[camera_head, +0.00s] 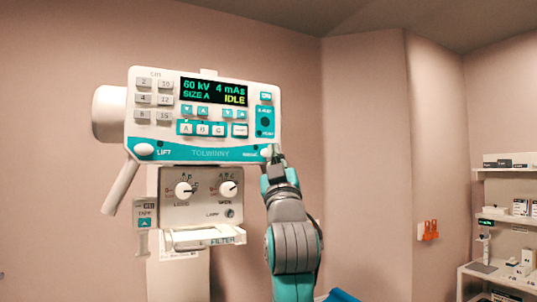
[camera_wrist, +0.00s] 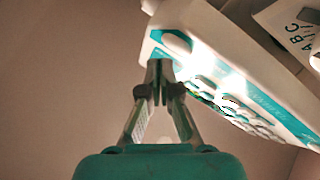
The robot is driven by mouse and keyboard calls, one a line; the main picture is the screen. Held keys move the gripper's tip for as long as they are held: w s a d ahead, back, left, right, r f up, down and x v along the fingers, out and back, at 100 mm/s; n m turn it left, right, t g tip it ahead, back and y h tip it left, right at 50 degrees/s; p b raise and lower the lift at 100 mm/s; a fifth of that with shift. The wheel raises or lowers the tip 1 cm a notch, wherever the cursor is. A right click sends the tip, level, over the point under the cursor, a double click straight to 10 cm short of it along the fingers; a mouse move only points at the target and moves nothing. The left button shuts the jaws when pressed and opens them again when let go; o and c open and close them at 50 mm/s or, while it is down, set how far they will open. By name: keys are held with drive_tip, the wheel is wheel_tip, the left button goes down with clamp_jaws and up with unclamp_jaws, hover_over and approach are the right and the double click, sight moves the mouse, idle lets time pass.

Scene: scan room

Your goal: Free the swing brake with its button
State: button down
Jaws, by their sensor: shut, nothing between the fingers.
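The white control head (camera_head: 204,115) carries a teal strip along its lower edge, with a round white button (camera_head: 144,149) beside the word LIFT at left. Another white button (camera_head: 266,151) sits at the strip's right end, beside a small label that I cannot read clearly. In the wrist view this end button (camera_wrist: 177,43) is a pale oval on teal. My gripper (camera_head: 277,157) is shut and empty at the head's lower right corner. In the wrist view its fingertips (camera_wrist: 160,68) lie close below the button; I cannot tell whether they touch.
The display (camera_head: 214,91) reads 60 kV, 4 mAs, SIZE A, IDLE. Below the head is a collimator box with two knobs (camera_head: 184,190) and a FILTER tray (camera_head: 205,238). A handle (camera_head: 121,187) slants down at left. Shelves (camera_head: 510,170) stand at far right; open room lies between.

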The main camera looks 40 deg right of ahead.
drive_tip(key=shift+w, duration=0.2)
drive_tip(key=shift+w+d, duration=0.1)
drive_tip(key=shift+w, duration=0.15)
drive_tip(key=shift+w+d, duration=0.1)
drive_tip(key=shift+w, duration=0.25)
idle(0.7)
drive_tip(key=shift+s, duration=0.15)
drive_tip(key=shift+s+a, duration=0.2)
drive_tip(key=shift+s, duration=0.45)
drive_tip(key=shift+s, duration=0.1)
drive_tip(key=s, duration=0.2)
drive_tip(key=s+a, duration=0.1)
drive_tip(key=s, duration=0.1)
drive_tip(key=shift+s+a, duration=0.2)
drive_tip(key=shift+s, duration=0.1)
idle(0.3)
idle(0.7)
